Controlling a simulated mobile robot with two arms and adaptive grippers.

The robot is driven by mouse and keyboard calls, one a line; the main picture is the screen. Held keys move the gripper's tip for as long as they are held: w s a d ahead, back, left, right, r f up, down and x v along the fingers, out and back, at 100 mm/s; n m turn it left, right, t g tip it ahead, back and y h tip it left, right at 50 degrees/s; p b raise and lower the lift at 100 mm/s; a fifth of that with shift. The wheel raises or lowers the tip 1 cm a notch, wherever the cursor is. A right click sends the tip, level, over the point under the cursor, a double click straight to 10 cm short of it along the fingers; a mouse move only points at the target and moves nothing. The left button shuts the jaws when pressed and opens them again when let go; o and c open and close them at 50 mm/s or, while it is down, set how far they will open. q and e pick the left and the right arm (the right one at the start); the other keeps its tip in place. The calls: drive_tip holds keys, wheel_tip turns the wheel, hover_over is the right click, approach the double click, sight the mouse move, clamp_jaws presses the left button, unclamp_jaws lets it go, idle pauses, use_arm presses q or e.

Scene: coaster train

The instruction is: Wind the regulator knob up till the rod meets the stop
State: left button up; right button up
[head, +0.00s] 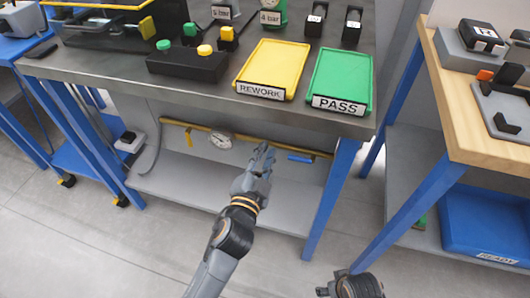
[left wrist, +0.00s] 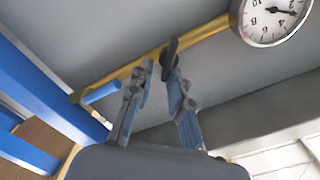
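A brass pipe (head: 178,123) runs along the grey panel under the bench; it also shows in the left wrist view (left wrist: 205,32). A dark, narrow part (left wrist: 170,52), perhaps the regulator knob, stands out from the pipe at my fingertips. I cannot make out a rod or a stop. My left gripper (head: 265,150) is in front of the pipe, right of the gauge. In the left wrist view its fingers (left wrist: 160,72) are apart, and the dark part is close to the right-hand finger; contact is unclear. My right gripper (head: 328,291) is partly visible low in the head view.
A round white gauge (head: 220,139) is on the pipe, also in the left wrist view (left wrist: 270,20). A blue handle (head: 300,158) sits farther right. The benchtop (head: 200,95) overhangs above; a grey shelf (head: 185,180) lies below. A blue leg (head: 332,195) stands right.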

use_arm(q)
drive_tip(key=shift+o, duration=0.4)
drive_tip(key=shift+w+a+f, duration=0.1)
drive_tip(key=shift+w+a, duration=0.05)
drive_tip(key=shift+a, duration=0.15)
drive_tip(key=v, duration=1.2)
